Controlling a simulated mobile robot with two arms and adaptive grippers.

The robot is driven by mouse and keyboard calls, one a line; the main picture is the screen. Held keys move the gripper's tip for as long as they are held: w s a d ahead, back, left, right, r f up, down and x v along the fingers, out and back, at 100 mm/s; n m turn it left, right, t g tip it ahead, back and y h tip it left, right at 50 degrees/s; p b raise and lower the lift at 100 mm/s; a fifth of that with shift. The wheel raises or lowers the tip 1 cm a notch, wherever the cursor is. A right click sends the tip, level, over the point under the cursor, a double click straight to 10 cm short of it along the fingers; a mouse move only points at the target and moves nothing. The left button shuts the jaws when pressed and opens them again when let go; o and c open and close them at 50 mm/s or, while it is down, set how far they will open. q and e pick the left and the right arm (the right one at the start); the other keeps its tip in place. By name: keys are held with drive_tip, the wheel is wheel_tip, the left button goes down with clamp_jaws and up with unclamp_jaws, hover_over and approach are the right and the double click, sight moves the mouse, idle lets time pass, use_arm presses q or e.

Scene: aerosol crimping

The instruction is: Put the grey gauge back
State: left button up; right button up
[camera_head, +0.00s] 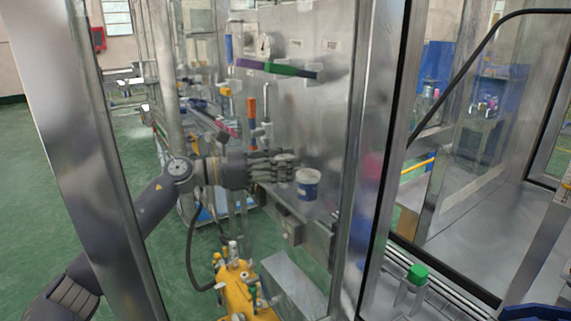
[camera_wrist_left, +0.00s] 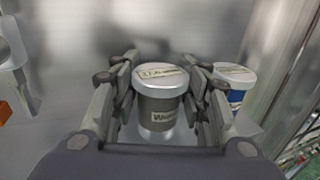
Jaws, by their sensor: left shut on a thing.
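The grey gauge (camera_wrist_left: 160,103) is a short dark-grey cylinder with a pale lid and printed labels. In the left wrist view it stands upright between the fingers of my left gripper (camera_wrist_left: 162,110), which is shut on it. In the head view my left gripper (camera_head: 280,168) reaches in from the left, and its fingers mostly hide the grey gauge (camera_head: 285,158). Whether the gauge's base touches the surface below cannot be told. A blue gauge with a white top (camera_head: 308,186) stands just right of the fingers; it also shows in the left wrist view (camera_wrist_left: 236,88). My right gripper is not in view.
A metal back wall carries a dial (camera_head: 265,46) and a purple-green bar (camera_head: 277,68). Metal posts (camera_head: 353,150) frame the workspace. A vertical pipe with an orange part (camera_head: 252,110) stands behind my gripper. A yellow machine (camera_head: 238,288) sits below. The blue gauge is close beside my fingers.

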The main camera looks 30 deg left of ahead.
use_arm(q)
drive_tip(key=shift+f, duration=0.2)
drive_tip(key=o, duration=1.3)
drive_tip(key=shift+s, duration=0.1)
drive_tip(key=v, duration=1.2)
